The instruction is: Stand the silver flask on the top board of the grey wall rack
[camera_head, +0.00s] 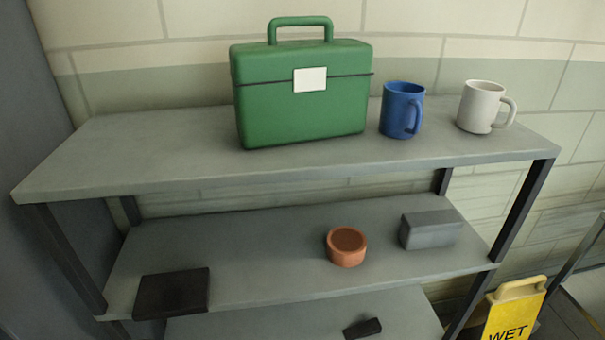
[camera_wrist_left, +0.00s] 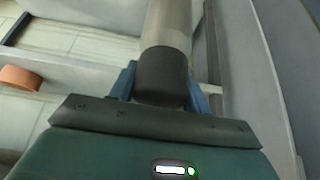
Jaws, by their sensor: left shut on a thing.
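The silver flask (camera_wrist_left: 166,24) shows only in the left wrist view, with a dark band or cap (camera_wrist_left: 162,76) at its near end. My left gripper (camera_wrist_left: 163,84) is shut on this dark part, with one blue finger on each side. The far end of the flask is cut off by the picture edge, and I cannot tell its tilt. The grey wall rack's top board (camera_head: 180,160) is in the head view. Neither gripper nor the flask shows there.
A green lunch box (camera_head: 300,105), a blue mug (camera_head: 398,110) and a white mug (camera_head: 478,106) stand on the top board. Its left end is bare. An orange pot (camera_head: 346,250), a grey block (camera_head: 432,230) and a dark flat item (camera_head: 172,293) are below. A yellow sign (camera_head: 512,310) stands right.

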